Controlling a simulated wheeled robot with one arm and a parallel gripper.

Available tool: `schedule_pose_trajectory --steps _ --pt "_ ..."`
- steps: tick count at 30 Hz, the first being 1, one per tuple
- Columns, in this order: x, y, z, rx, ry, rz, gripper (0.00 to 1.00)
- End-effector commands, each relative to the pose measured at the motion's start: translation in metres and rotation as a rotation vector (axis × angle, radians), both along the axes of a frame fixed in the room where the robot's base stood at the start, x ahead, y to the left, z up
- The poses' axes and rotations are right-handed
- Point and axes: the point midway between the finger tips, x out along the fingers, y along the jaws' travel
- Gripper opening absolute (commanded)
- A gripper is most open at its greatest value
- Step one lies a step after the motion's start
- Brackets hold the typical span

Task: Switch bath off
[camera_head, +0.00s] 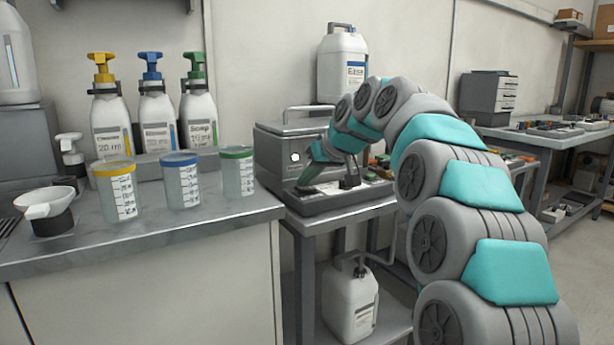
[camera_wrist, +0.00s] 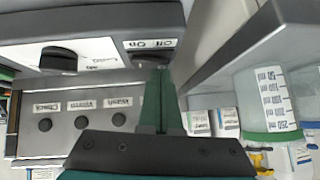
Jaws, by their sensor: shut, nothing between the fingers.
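The bath (camera_head: 285,150) is a grey metal box with a handle on its lid, standing on a low stand right of the counter. My gripper (camera_head: 304,178) is at the front of the bath, its fingers closed together and empty. In the wrist view, the picture is turned over and the closed green fingers (camera_wrist: 160,78) point at a dark switch (camera_wrist: 150,58) beside an "Off On" label (camera_wrist: 152,43). The fingertips overlap the switch edge; I cannot tell whether they touch it. The switch's position is unclear.
A black knob (camera_wrist: 58,58) and a panel with several round buttons (camera_wrist: 83,122) are near the fingers. The counter (camera_head: 150,235) at left holds several capped cups and pump bottles. A white canister (camera_head: 343,65) stands behind the bath, another (camera_head: 350,303) below.

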Motion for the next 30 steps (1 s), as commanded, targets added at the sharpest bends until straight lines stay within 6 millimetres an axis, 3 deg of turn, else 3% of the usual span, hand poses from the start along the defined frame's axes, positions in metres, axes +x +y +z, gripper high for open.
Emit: schedule_pose_trajectory --steps 12,30 --pt "-0.003 0.004 -0.013 -0.092 -0.062 -0.001 0.00" --pt "0.005 -0.007 -0.008 -0.090 -0.055 -0.001 0.00"
